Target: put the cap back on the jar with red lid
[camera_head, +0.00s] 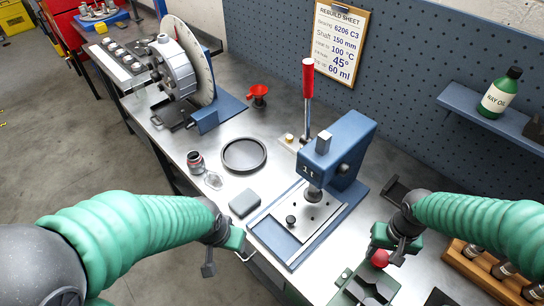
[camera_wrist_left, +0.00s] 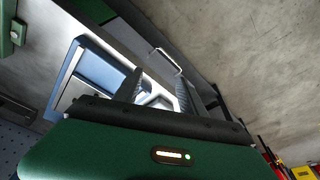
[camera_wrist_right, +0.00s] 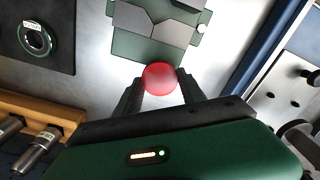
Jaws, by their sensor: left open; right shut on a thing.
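A small jar (camera_head: 195,161) stands upright on the bench, left of a black ring; its top looks dark and uncapped. My right gripper (camera_head: 382,256) is shut on a round red piece, which looks like the red lid (camera_wrist_right: 160,78). It is held between the fingertips, above or at a green block fixture (camera_head: 365,287); whether they touch cannot be told. My left gripper (camera_head: 228,262) is open and empty at the bench's front edge, and its spread fingers also show in the left wrist view (camera_wrist_left: 160,85).
A blue press (camera_head: 340,150) with a red-handled lever stands between the jar and my right gripper. A grey block (camera_head: 244,203) and the black ring (camera_head: 244,154) lie near the jar. A wooden rack (camera_head: 480,270) is at right, and a balancing machine (camera_head: 180,70) at back left.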

